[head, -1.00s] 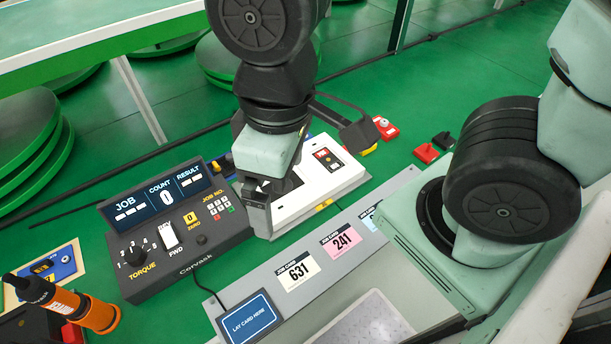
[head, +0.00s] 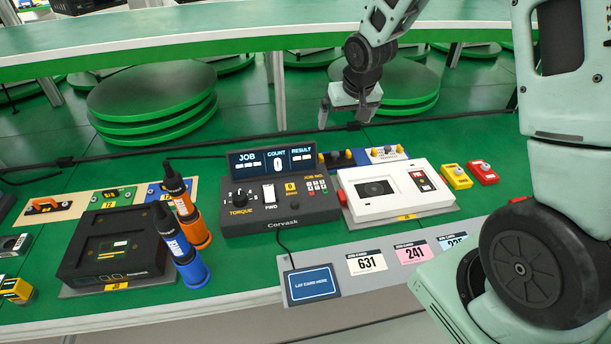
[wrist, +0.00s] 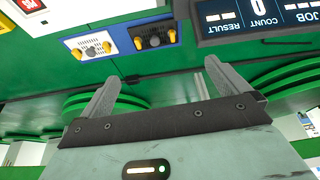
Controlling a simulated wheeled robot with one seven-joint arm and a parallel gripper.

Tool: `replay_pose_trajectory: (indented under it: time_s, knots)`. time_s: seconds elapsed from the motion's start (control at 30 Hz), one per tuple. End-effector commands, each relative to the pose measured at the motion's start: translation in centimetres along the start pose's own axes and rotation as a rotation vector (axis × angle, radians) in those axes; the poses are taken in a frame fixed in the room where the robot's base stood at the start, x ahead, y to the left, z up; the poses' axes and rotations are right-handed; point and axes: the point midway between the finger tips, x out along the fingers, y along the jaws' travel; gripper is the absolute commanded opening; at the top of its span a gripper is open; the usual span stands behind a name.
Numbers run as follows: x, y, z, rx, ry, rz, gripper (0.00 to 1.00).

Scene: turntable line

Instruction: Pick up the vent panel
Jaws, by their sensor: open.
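My gripper (head: 344,114) is open and empty, raised beyond the back edge of the green bench, behind the black console. In the wrist view my gripper (wrist: 162,76) shows two grey fingers spread apart with nothing between them. A white unit (head: 395,205) with a dark window lies on the bench right of the console. A black open housing (head: 112,246) sits on the bench at the left.
The black torque console (head: 280,212) stands mid-bench. Orange (head: 193,222) and blue (head: 190,262) drivers stand upright at its left. Numbered cards (head: 366,262) lie on the grey front strip. Green discs (head: 150,105) are stacked beyond.

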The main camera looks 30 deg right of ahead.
Motion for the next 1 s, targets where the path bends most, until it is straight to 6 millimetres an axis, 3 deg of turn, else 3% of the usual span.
replay_pose_trajectory:
  time_s: [0.03,0.17,0.7,1.0]
  knots:
    - [0.9,1.5,-0.5,0.027,0.008,0.012,1.00]
    - [2.2,2.9,-1.1,0.050,0.021,0.022,1.00]
    - [11.9,2.9,-1.2,0.046,0.020,0.021,1.00]
    - [14.0,3.0,-1.3,0.045,0.022,0.021,1.00]
